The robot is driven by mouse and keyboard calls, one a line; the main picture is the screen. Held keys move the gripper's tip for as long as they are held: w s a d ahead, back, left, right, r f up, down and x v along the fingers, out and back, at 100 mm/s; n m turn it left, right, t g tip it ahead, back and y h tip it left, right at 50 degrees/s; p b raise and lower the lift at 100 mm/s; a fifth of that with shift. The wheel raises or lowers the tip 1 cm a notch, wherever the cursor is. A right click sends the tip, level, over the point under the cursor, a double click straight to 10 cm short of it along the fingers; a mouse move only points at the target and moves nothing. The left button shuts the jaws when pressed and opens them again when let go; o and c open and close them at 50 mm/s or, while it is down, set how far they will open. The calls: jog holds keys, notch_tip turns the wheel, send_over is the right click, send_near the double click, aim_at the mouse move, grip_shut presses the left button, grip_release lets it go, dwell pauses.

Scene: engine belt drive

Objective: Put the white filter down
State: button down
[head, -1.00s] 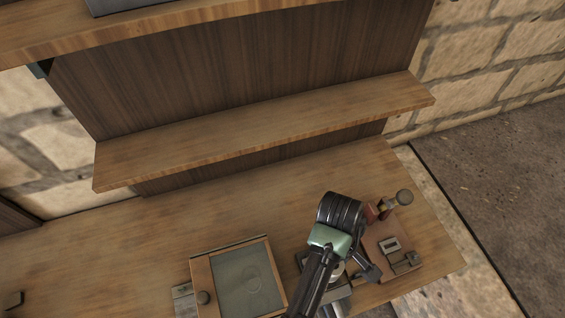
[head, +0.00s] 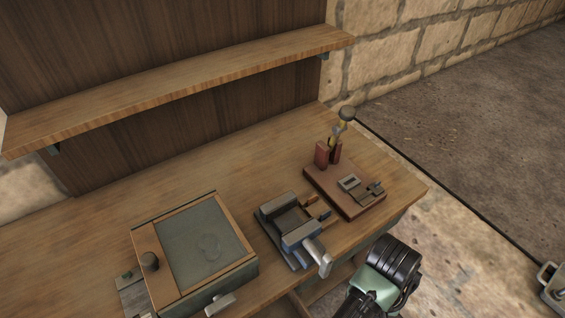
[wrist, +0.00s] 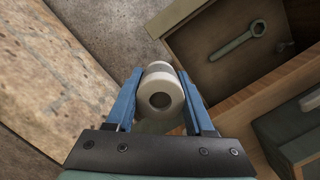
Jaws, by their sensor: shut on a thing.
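The white filter (wrist: 160,93) is a short pale cylinder with a dark round hole facing the wrist camera. My gripper (wrist: 160,76) is shut on it, with one blue finger on each side. In the wrist view it appears held above the floor, beside a wooden drawer; the height is hard to judge. In the head view my arm is at the lower right, off the bench's front edge, and the filter and fingertips are hidden or out of frame.
An open drawer (wrist: 203,67) holding a wrench (wrist: 238,41) lies at upper right in the wrist view. On the bench (head: 95,245) stand a framed grey-topped box (head: 160,232), a vise (head: 290,228) and a red-brown board (head: 338,196) with a knobbed lever. The bench's back left is clear.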

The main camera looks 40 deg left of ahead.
jog(key=shift+s+d+f+n, duration=0.1)
jog(key=shift+f+n, duration=0.5)
jog(key=shift+f, duration=0.3)
jog(key=shift+s+f+n+b, duration=0.2)
jog(key=shift+f+n+b, duration=0.1)
jog(key=shift+b, duration=0.15)
jog(key=s+a+f+n+t+h+b, duration=0.1)
jog(key=s+a+f+n+b, duration=0.75)
jog(key=f, duration=0.35)
jog(key=shift+n, duration=0.45)
jog(key=f, duration=0.6)
jog(key=f+b, duration=0.1)
jog(key=f, duration=0.2)
jog(key=shift+w+a+f, duration=0.3)
jog(key=shift+f, duration=0.1)
jog(key=shift+c, duration=1.4)
grip_release()
